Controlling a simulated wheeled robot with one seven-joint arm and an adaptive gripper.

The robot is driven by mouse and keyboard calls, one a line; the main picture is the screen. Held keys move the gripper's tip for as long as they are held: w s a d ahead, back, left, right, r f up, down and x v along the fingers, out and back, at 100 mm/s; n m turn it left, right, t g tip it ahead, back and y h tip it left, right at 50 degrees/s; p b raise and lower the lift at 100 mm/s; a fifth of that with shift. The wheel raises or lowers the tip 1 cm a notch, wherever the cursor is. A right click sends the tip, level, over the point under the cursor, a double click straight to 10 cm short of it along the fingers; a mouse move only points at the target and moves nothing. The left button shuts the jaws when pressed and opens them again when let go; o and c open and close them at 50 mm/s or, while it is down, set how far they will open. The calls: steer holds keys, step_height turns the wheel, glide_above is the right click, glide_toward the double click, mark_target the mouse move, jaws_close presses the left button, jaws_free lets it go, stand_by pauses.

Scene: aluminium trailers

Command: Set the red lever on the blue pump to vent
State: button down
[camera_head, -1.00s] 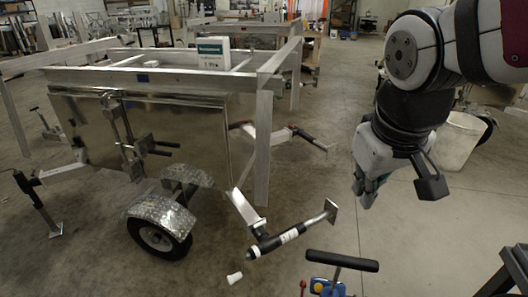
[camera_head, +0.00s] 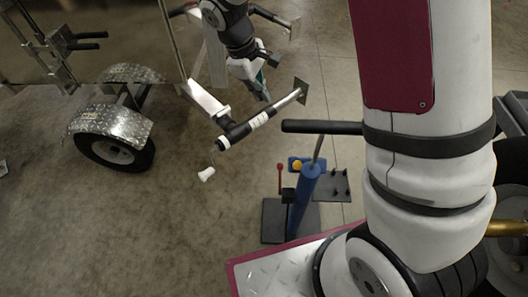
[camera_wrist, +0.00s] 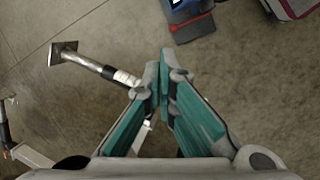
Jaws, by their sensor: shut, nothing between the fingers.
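The blue pump (camera_head: 304,192) stands upright on a dark base plate on the floor, in the lower middle of the head view. Its long black handle (camera_head: 322,127) sticks out across the top. The red lever (camera_head: 280,178) stands roughly upright on the pump's left side, with a red tip. My gripper (camera_head: 264,95) is above and left of the pump, apart from it, beside the trailer's jack. In the wrist view its teal-lined fingers (camera_wrist: 163,62) are together and empty. Part of the blue pump (camera_wrist: 188,8) shows at the top edge there, with a red strip; most is cut off.
A small white cup-like piece (camera_head: 206,174) is on the floor left of the pump. Open concrete floor lies at lower left.

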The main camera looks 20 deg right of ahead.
mark_target(280, 179)
steer(key=w+a+f+n+b, duration=0.1)
steer(key=f+b, duration=0.3)
steer(key=f, duration=1.2)
steer(key=w+a+f+n+g+h+b, duration=0.1)
steer(key=a+f+n+b, duration=0.2)
steer(key=f, duration=1.2)
steer(key=shift+w+f+n+g+h+b, duration=0.3)
steer(key=shift+f+n+b, duration=0.15)
steer(key=shift+b, duration=0.3)
steer(key=shift+a, duration=0.1)
steer(key=b+x, duration=0.3)
steer(key=x, duration=0.7)
steer(key=shift+s+d+r, duration=0.2)
steer(key=shift+d+r, duration=0.45)
steer(key=shift+r, duration=0.1)
steer(key=shift+s+d+r, duration=0.25)
steer(key=shift+d+r, duration=0.4)
steer(key=shift+r, duration=0.1)
